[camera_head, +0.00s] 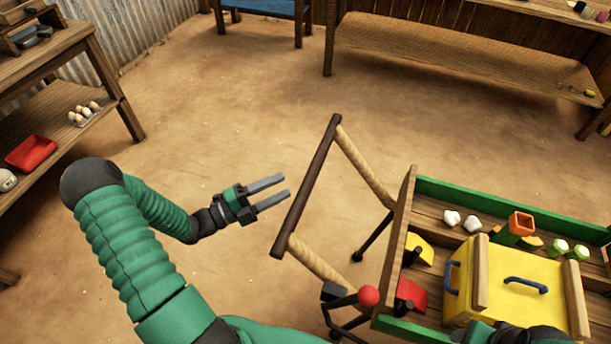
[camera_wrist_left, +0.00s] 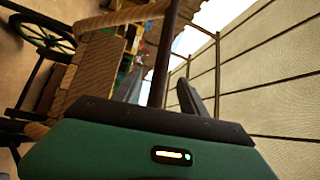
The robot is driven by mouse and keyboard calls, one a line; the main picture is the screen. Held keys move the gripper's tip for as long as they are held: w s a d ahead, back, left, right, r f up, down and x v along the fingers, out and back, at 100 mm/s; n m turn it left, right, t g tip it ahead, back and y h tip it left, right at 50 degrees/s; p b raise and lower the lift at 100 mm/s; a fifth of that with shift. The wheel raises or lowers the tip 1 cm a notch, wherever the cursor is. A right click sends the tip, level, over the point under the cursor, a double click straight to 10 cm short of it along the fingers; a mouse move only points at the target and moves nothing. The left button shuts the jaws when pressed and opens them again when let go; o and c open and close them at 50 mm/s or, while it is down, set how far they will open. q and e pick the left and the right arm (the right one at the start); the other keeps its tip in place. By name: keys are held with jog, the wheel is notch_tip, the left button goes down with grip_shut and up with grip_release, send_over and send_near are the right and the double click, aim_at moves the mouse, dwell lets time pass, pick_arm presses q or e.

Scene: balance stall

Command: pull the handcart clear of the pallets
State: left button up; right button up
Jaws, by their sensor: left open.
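The handcart (camera_head: 400,240) is a wooden cart with green sides at the lower right. Its dark handle bar (camera_head: 306,190) sits on two pale tan shafts and points left. My left gripper (camera_head: 279,192) is open and empty, its fingertips just left of the bar. In the left wrist view the handle bar (camera_wrist_left: 164,60) appears between the two open fingers; I see no grip on it. A spoked cart wheel (camera_wrist_left: 45,34) shows there too. My right gripper's fingers are not in view. I cannot make out any pallets.
The cart carries a yellow box (camera_head: 515,285) and several small items. A red-knobbed lever (camera_head: 369,295) stands by its near left corner. Wooden shelves (camera_head: 75,75) stand at left, a bench (camera_head: 460,55) at the back. The dirt floor left of the handle is clear.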

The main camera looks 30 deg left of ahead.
aim_at(309, 178)
pick_arm(q)
jog(key=w+d, duration=0.2)
jog(key=w+d+r, duration=0.1)
jog(key=w+d, duration=0.1)
jog(key=w+d+r+b, duration=0.1)
jog(key=w+d, duration=0.1)
jog(key=shift+d, duration=0.3)
jog(key=shift+w+a, duration=0.15)
jog(key=shift+w, duration=0.15)
jog(key=shift+w+a+f, duration=0.1)
jog(key=shift+a+f, duration=0.15)
jog(key=shift+a, duration=0.5)
jog(key=shift+d+r, duration=0.2)
jog(key=shift+d, duration=0.5)
jog(key=c, duration=0.7)
grip_shut()
jog(key=shift+a+f, duration=0.1)
jog(key=shift+a, duration=0.15)
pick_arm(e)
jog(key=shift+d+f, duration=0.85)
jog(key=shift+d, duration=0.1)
pick_arm(q)
jog(key=shift+f, duration=0.15)
